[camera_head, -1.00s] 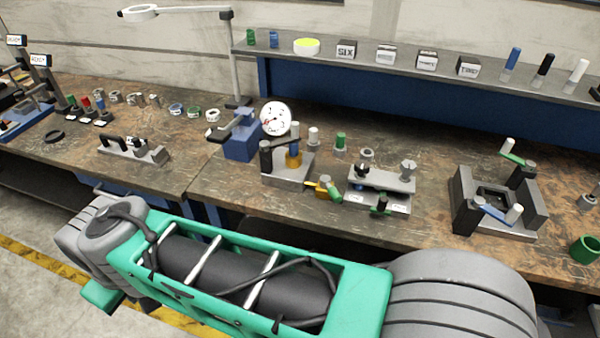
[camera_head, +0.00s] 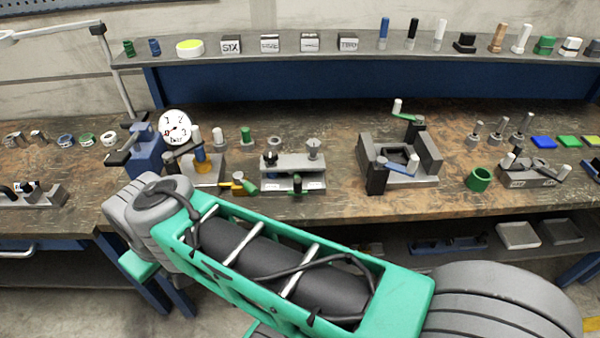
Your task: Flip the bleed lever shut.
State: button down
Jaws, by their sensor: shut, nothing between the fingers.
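A pressure gauge (camera_head: 175,127) with a white "bar" dial stands at the back of a grey block fixture (camera_head: 207,171), left of the picture's middle. A black arm with a pale knob and an amber cylinder (camera_head: 202,160) are on this fixture. At its front right is a small yellow fitting (camera_head: 238,177) with a green-ended lever (camera_head: 249,187) pointing right and down; I take this for the bleed lever. Its exact angle is too small to tell. My gripper is outside the view.
A blue vise-like block (camera_head: 146,150) stands left of the gauge. A grey two-plate fixture (camera_head: 293,173) stands close right of the lever. Further right are a grey frame with cranks (camera_head: 400,160) and a green cup (camera_head: 478,179). A shelf (camera_head: 350,46) runs behind.

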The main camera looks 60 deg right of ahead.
aim_at(239, 179)
jog(key=z, duration=0.6)
jog(key=i, duration=0.2)
jog(key=z, duration=2.25)
jog(key=k, duration=0.7)
jog(key=u, duration=1.1)
jog(key=i, duration=0.5)
jog(key=u, duration=0.05)
jog(key=k, duration=0.45)
jog(key=z, duration=0.35)
